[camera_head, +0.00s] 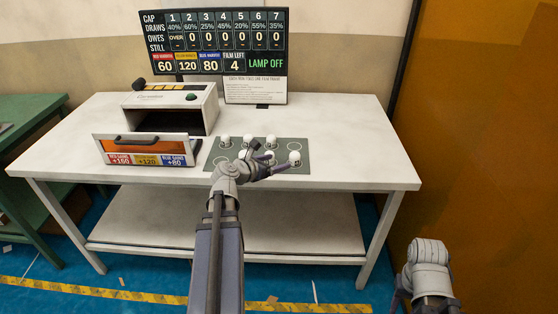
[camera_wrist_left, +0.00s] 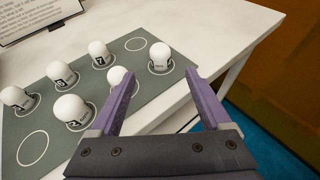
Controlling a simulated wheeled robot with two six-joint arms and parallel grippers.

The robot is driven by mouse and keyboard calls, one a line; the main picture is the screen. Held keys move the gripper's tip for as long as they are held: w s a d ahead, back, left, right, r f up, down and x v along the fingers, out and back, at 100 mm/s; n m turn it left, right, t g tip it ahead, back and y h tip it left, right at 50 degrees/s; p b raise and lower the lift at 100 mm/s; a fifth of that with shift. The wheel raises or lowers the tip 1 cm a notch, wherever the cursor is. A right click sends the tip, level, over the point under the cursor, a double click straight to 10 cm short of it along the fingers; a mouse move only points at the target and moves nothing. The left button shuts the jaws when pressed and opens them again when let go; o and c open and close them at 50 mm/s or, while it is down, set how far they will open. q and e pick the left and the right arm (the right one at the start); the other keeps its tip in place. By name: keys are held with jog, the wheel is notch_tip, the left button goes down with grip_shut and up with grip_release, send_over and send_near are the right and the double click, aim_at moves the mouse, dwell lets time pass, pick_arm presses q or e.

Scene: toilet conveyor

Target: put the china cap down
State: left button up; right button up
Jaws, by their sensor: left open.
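Several white, bulb-shaped caps with dark printed bases stand on a grey mat (camera_head: 259,169) marked with rings. The print is too small for me to tell which is the china one. One white cap (camera_wrist_left: 160,52) stands upright in a ring just beyond my left fingertips; it shows in the head view as the rightmost cap (camera_head: 294,156). My left gripper (camera_wrist_left: 160,74) is open over the mat's near right part, and nothing is clamped in it. Another cap (camera_wrist_left: 116,77) is partly hidden behind its left finger. My left gripper also shows in the head view (camera_head: 270,157).
An open-fronted oven (camera_head: 175,98) with an orange drawer front (camera_head: 149,148) stands left of the mat. A scoreboard (camera_head: 228,44) reading LAMP OFF stands behind. The white table (camera_head: 350,150) is clear to the right. An empty ring (camera_wrist_left: 135,44) shows at the back.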

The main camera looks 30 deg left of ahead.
pick_arm(q)
jog(key=s+d+f+m+g+h, duration=0.15)
jog(key=d+f+m+g, duration=0.3)
jog(key=d+m, duration=0.65)
jog(key=s+d+f+m+g+h, duration=0.1)
jog(key=d+f+m+g+h, duration=0.15)
jog(key=d+f+m, duration=0.75)
jog(key=s+d+r+m+g+y, duration=0.1)
jog(key=s+d+m+g+y, duration=0.5)
jog(key=s+d+m, duration=0.8)
jog(key=shift+d+m+g, duration=0.4)
jog(key=shift+d+m, duration=1.1)
jog(key=shift+m, duration=0.5)
jog(key=shift+w, duration=0.15)
